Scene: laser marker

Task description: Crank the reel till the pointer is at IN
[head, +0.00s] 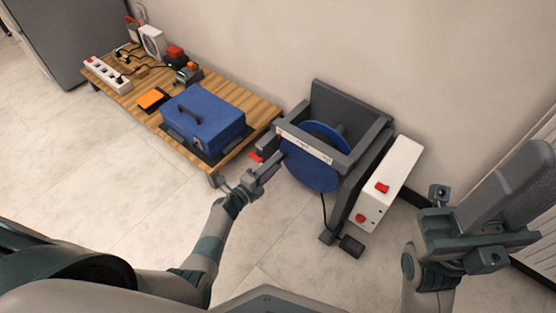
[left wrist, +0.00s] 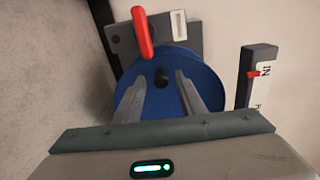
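The reel is a blue disc (head: 312,172) in a dark grey frame (head: 350,108); it also shows in the left wrist view (left wrist: 210,90) with a dark hub knob (left wrist: 161,77). A red crank handle (left wrist: 143,34) sticks out above the hub. My right gripper (head: 462,226) is at the right, away from the reel.
A low slatted wooden table (head: 245,108) stands at the left, holding a blue case (head: 205,120), a power strip (head: 107,74) and small devices. A white box with red switches (head: 392,180) stands right of the reel.

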